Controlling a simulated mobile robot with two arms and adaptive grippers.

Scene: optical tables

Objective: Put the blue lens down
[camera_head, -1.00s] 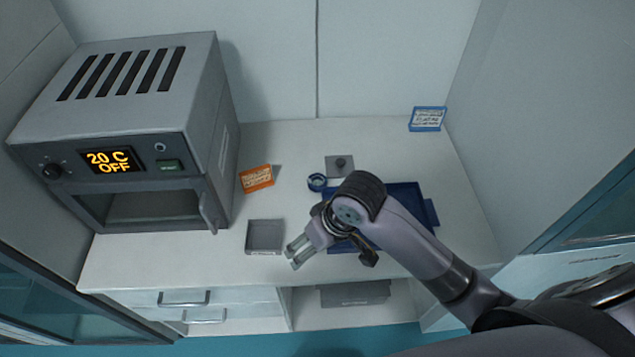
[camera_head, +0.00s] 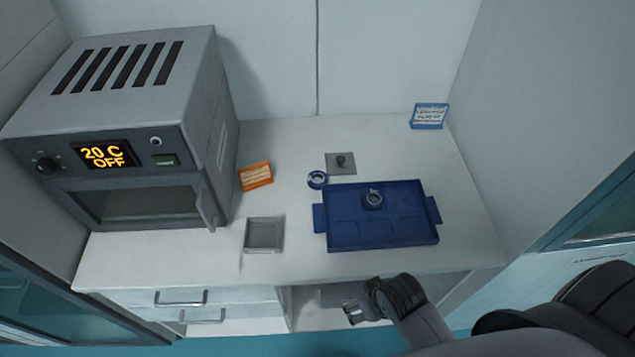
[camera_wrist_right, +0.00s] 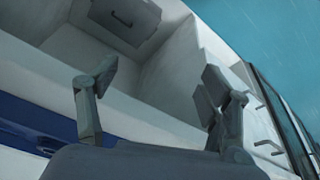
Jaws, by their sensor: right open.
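A small blue ring-shaped lens (camera_head: 317,180) rests on the white counter, just off the back left corner of the blue tray (camera_head: 345,240). A second ring-shaped piece (camera_head: 373,199), with a pale grey centre, sits in the back part of the tray; its exact colour is hard to tell. My right gripper (camera_head: 352,314) is in front of the counter edge, apart from both rings. In the right wrist view its fingers (camera_wrist_right: 155,95) are spread with nothing between them. My left gripper is not in view.
A grey oven (camera_head: 120,130) reading 20 C OFF stands at left. A shallow grey tray (camera_head: 264,235), an orange sign (camera_head: 256,176), a grey plate with a dark knob (camera_head: 341,162) and a blue sign (camera_head: 429,116) are on the counter. The counter's front left is clear.

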